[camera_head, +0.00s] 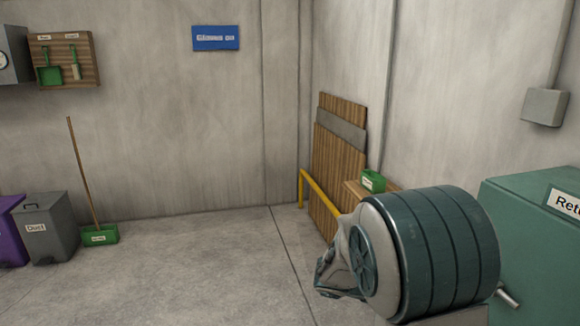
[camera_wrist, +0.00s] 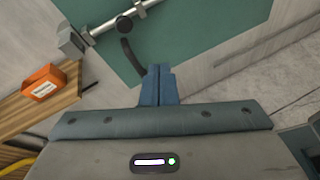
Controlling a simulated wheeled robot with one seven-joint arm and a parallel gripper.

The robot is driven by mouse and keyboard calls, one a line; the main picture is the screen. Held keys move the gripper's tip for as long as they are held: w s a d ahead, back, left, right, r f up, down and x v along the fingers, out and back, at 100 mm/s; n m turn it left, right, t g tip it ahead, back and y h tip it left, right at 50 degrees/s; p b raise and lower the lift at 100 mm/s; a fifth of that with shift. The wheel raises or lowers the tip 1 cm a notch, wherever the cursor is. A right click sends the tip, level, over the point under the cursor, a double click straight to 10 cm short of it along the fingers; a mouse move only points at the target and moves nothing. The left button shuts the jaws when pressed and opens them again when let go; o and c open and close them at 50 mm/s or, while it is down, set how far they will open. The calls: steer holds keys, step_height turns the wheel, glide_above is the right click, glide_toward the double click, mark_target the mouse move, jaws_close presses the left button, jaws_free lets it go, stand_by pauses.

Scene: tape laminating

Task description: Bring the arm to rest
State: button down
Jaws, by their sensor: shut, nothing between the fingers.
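My gripper shows in the wrist view (camera_wrist: 159,72), its two blue fingers together with nothing between them. It points toward a green surface with a metal bar and a dark curved handle. In the head view my arm fills the lower right, a large dark green rounded link, and its end (camera_head: 338,272) hangs at the left of that link, partly hidden. It is above the floor and apart from the things around it.
A green cabinet (camera_head: 535,250) labelled "Ret…" stands at the right, close to my arm. A small wooden shelf with a green box (camera_head: 373,181), a yellow rail (camera_head: 325,205) and leaning boards (camera_head: 338,150) are behind. The middle floor is clear.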

steer(key=s+a+r+m+t+y, duration=0.2)
steer(key=s+a+m+t+y, duration=0.1)
steer(key=s+a+m+y, duration=1)
steer(key=shift+s+a+r+m+t+y, duration=0.35)
steer(key=shift+s+a+m, duration=0.2)
steer(key=shift+s+m, duration=0.55)
